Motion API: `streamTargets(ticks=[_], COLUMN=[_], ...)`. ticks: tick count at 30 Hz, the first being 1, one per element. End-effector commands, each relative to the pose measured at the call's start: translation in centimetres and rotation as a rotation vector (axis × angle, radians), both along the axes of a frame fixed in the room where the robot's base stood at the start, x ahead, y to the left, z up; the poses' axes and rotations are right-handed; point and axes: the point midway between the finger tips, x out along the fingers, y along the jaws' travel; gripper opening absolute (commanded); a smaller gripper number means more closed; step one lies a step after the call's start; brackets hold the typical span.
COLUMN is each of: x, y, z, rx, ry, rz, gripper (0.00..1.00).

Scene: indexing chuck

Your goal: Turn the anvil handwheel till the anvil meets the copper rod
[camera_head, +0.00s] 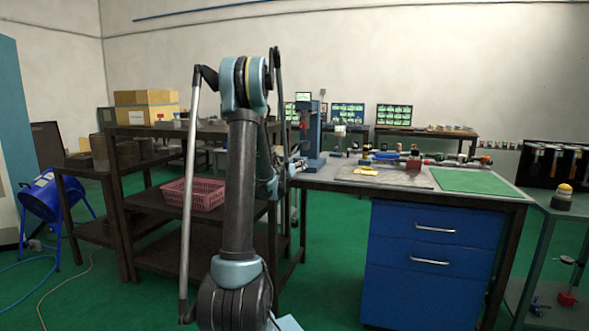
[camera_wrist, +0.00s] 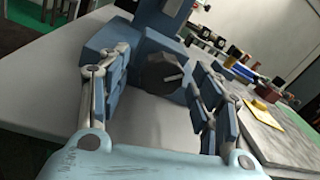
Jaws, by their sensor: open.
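A dark round knob (camera_wrist: 163,73) with a pale pointer mark, which looks like the anvil handwheel, sits on the front of a blue machine (camera_wrist: 105,45) in the wrist view. My gripper (camera_wrist: 160,82) is open, with one finger to the left and one to the right of the knob; I cannot tell whether either touches it. In the head view the blue machine (camera_head: 313,130) stands upright at the left end of the bench, and my gripper (camera_head: 295,167) is beside its base, partly hidden by my arm. I cannot make out the anvil or the copper rod.
The grey bench top (camera_head: 330,183) carries a flat plate (camera_head: 385,178) with a yellow item (camera_head: 366,171), a red block (camera_head: 413,164) and a green mat (camera_head: 470,181) to the right. A shelf with a pink basket (camera_head: 193,193) stands left of the bench.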

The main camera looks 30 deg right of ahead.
Motion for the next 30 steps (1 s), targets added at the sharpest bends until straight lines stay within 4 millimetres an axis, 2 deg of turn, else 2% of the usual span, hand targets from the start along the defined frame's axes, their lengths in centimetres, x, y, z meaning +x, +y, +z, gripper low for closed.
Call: streamTargets(ticks=[11,12,15,18,30], x=[0.38,0.37,0.37,0.38,0.42], y=[-0.55,-0.55,-0.55,-0.54,-0.49], z=[-0.01,-0.01,-0.01,-0.01,0.01], rx=[0.0,0.0,0.0,0.0,0.03], ry=[0.0,0.0,0.0,0.0,-0.034], rz=[0.0,0.0,0.0,0.0,0.002], gripper=[0.59,0.56,0.34,0.15,0.15])
